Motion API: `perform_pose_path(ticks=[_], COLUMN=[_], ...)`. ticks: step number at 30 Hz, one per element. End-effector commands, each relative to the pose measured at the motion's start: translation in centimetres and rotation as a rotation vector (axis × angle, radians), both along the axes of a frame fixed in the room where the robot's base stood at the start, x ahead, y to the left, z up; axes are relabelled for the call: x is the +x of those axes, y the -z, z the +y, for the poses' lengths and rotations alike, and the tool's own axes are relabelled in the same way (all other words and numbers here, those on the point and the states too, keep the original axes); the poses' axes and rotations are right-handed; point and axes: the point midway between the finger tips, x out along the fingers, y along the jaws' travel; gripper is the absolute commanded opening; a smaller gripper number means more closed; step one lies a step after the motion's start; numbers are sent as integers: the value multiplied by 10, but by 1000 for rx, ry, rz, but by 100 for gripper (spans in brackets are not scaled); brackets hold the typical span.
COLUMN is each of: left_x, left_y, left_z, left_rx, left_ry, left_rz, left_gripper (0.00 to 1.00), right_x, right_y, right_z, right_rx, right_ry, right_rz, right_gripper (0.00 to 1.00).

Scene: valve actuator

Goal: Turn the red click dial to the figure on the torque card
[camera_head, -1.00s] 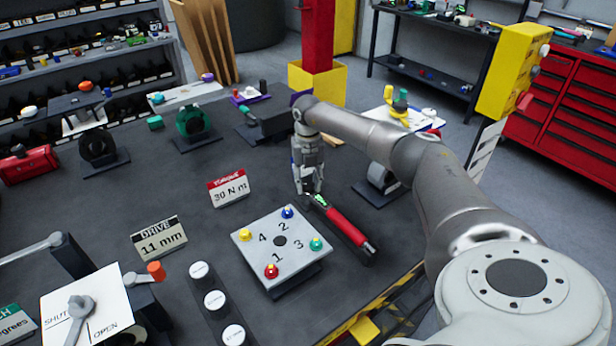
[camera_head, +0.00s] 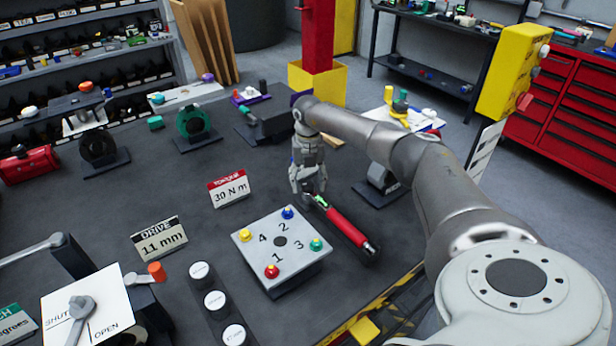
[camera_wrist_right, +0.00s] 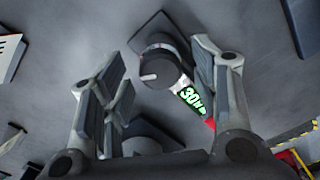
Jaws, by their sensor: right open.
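The torque card (camera_head: 229,189) has a red top band and reads 30 N m. A torque tool with a red handle (camera_head: 347,228) lies on the dark bench right of it. Its green display reads 30 and part of an N in the right wrist view (camera_wrist_right: 192,99). At its head is a round grey dial (camera_wrist_right: 163,66) with a pale pointer mark; no red shows on this dial. My right gripper (camera_head: 310,196) is over this end. In the wrist view its fingers (camera_wrist_right: 160,90) are spread apart, with the dial between and beyond them; contact cannot be told. My left gripper is not in view.
A numbered plate (camera_head: 280,241) with coloured knobs stands close left of the red handle. A drive card (camera_head: 160,240) reading 11 mm and several white-topped cylinders (camera_head: 215,301) are farther left. A grey-black fixture (camera_head: 380,187) stands right of my gripper.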

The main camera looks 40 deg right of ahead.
Motion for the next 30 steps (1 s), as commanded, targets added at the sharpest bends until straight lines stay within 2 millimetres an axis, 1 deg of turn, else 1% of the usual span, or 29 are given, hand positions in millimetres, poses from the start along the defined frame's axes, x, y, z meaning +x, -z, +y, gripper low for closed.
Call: perform_pose_path(ticks=[5, 8, 11, 18, 21, 25, 30], left_x=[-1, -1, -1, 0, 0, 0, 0], left_y=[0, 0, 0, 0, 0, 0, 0], left_z=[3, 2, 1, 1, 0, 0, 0], left_rx=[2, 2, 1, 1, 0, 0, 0], left_ry=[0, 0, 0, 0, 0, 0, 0], left_rz=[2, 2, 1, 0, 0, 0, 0], left_gripper=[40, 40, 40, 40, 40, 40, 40], right_x=[0, 0, 0, 1, 1, 0, 0], right_y=[-1, -8, -24, -76, -94, -111, -119], right_z=[0, 0, 0, 0, 0, 0, 0], right_rx=[1, 0, 0, 1, 0, 0, 1], right_ry=[-1, -1, 0, 0, -1, 0, 0], right_rz=[1, -1, -3, -4, -3, -1, 1], right_gripper=[55, 55, 55, 55, 55, 55, 55])
